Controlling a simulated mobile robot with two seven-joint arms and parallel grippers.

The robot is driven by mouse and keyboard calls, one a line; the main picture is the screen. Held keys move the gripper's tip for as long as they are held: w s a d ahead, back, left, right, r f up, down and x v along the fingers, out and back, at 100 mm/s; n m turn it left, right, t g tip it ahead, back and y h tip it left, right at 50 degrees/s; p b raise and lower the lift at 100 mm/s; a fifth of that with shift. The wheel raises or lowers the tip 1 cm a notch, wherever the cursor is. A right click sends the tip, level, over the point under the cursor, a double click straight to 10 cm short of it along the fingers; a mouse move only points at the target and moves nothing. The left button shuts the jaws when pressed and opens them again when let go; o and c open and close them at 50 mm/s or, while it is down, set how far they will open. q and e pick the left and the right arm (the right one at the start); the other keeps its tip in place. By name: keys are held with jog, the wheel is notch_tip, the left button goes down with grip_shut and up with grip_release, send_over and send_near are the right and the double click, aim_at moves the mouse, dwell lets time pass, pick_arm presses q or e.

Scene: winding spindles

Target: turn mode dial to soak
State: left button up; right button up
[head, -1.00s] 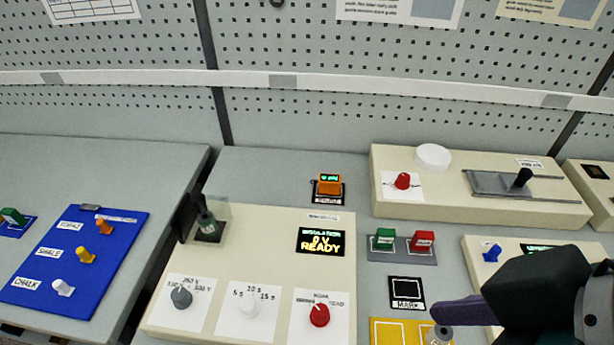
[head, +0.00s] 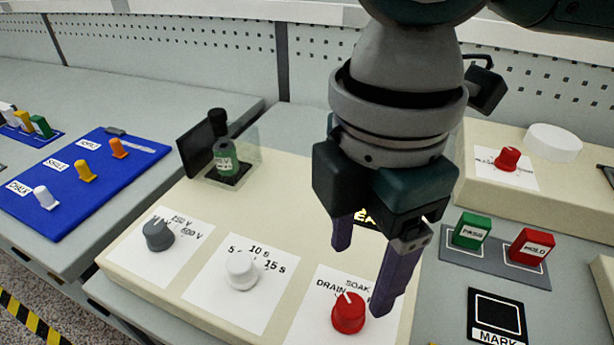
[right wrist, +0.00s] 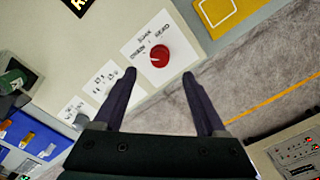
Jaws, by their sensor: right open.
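The mode dial is a red knob (head: 348,313) on a white label card, with DRAIN, SOAK and a partly hidden third label around it. Its white mark points up and left, toward the DRAIN side. My right gripper (head: 363,279) is open and empty, above the panel close to the dial, with one purple finger covering part of the card. In the right wrist view the red dial (right wrist: 160,56) lies ahead, between the lines of the two open fingers (right wrist: 159,75). I see no contact with it. My left gripper is not in view.
A grey knob (head: 159,236) and a white knob (head: 241,270) stand left of the dial on the same panel. My gripper mostly hides the display.

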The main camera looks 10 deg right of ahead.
aim_at(351, 305)
notch_tip(351, 305, down, 8)
jog(key=shift+r+b, duration=0.15)
jog(key=shift+b, duration=0.15)
grip_shut()
dwell(0.5)
